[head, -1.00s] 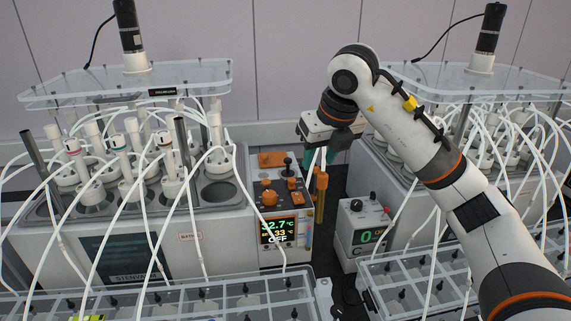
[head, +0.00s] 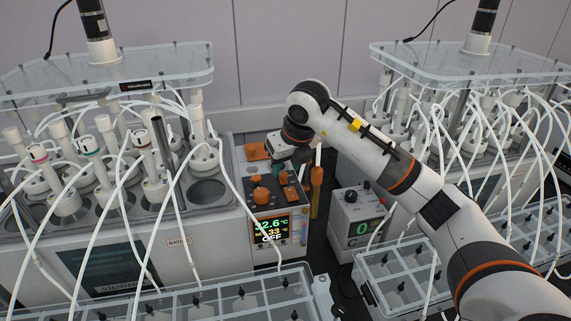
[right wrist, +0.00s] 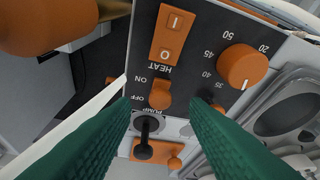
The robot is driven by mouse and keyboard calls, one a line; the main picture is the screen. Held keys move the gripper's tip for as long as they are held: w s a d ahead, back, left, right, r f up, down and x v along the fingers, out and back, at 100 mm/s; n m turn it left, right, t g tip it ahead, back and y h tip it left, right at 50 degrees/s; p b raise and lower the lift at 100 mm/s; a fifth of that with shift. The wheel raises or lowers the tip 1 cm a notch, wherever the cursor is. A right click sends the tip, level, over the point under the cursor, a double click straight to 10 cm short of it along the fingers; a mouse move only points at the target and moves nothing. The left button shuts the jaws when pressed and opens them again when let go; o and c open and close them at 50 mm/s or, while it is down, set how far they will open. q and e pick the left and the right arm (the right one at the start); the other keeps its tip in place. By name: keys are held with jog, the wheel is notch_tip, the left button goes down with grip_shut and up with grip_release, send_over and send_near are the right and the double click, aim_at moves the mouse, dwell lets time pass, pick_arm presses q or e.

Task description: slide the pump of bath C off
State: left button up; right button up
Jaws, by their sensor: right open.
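The control unit (head: 279,224) at the right end of the left bath has a lit display reading about 32.6 °C, 33 and OFF. In the right wrist view its panel appears upside down. The orange pump slider (right wrist: 160,94) lies beside the ON and OFF labels, above the word PUMP; I cannot tell which end it is at. My right gripper (right wrist: 160,103) is open, its green fingers either side of the slider in the picture, with nothing between them. Contact cannot be told. In the head view my right gripper (head: 287,150) hangs over the panel's back. My left gripper is out of view.
The panel also carries an orange HEAT rocker (right wrist: 172,36), an orange dial (right wrist: 239,67) and a black-knobbed lever (right wrist: 147,123). A grey box marked C (head: 362,215) stands to the right. White tubes arch over the left bath (head: 165,248) and the clear trays in front.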

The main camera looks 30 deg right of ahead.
jog(key=shift+x, duration=0.8)
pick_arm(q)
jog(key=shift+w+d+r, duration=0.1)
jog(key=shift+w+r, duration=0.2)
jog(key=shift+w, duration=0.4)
pick_arm(e)
jog(key=shift+f, duration=0.1)
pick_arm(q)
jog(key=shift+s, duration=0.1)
pick_arm(e)
jog(key=shift+c, duration=0.2)
